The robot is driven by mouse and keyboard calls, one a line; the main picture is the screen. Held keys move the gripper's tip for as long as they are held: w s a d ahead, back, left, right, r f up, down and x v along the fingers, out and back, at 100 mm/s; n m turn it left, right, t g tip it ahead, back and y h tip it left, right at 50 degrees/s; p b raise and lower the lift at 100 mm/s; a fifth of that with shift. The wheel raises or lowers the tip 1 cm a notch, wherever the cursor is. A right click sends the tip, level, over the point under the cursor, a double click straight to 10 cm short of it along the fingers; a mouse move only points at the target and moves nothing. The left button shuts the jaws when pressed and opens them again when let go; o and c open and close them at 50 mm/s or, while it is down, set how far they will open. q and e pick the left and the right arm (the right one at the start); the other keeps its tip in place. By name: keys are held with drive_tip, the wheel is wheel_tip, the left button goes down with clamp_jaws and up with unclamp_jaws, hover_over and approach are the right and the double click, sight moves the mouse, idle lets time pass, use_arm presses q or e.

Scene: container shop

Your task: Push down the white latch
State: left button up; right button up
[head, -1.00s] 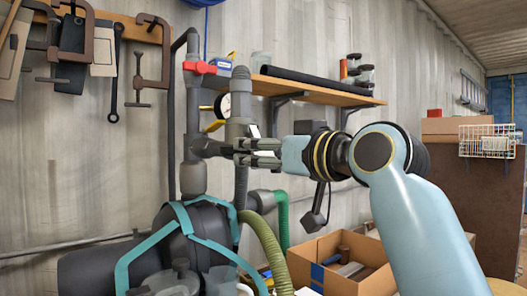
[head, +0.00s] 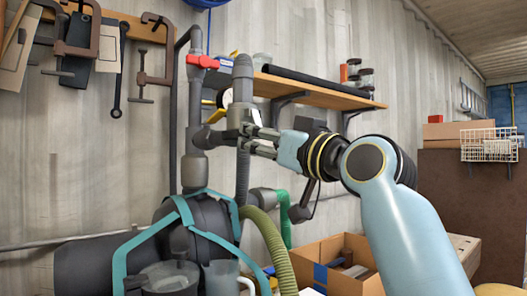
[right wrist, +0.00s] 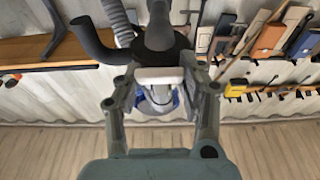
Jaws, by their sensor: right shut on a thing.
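My right gripper (head: 250,138) reaches in from the right to the grey pipework (head: 243,78) beside the pressure gauge (head: 226,98). In the right wrist view, the white latch (right wrist: 158,74) is a short pale bar lying crosswise between the fingertips of the right gripper (right wrist: 160,82). The fingers are shut on it, one at each end. A dark pipe fitting (right wrist: 160,48) sits just beyond the latch. In the head view the fingers and pipe largely hide the latch. My left gripper is not in view.
A red valve handle (head: 203,61) is above left of the gripper. A wooden shelf (head: 320,92) runs behind my right arm. Below are a dark tank with teal straps (head: 183,208), a green hose (head: 268,245) and an open cardboard box (head: 360,282).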

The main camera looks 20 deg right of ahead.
drive_tip(key=shift+r, duration=0.1)
drive_tip(key=o, duration=1.2)
drive_tip(key=shift+s, duration=0.15)
drive_tip(key=v, duration=0.7)
drive_tip(key=shift+d+f, duration=0.1)
drive_tip(key=shift+f, duration=0.1)
